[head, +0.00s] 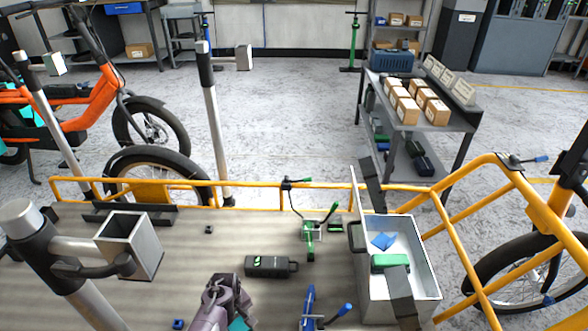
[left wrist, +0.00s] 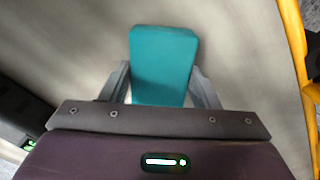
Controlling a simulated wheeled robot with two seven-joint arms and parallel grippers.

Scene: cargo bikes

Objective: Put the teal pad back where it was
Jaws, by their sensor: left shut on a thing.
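The teal pad (left wrist: 163,62) is a rounded block held between the two grey fingers of my left gripper (left wrist: 163,88) in the left wrist view. It is over the light boards of the cargo bed (left wrist: 75,45). I cannot tell whether it touches them. In the head view my left gripper (head: 230,308) is low in the middle, and only a bit of the teal pad (head: 240,325) shows at the bottom edge. My right gripper is not in view.
A dark battery-like case (head: 268,266) lies just beyond my left gripper. To its right are a green-handled tool (head: 310,238), a blue tool (head: 307,308) and a white box (head: 428,265) holding blue and green items. A yellow rail (head: 235,184) edges the bed.

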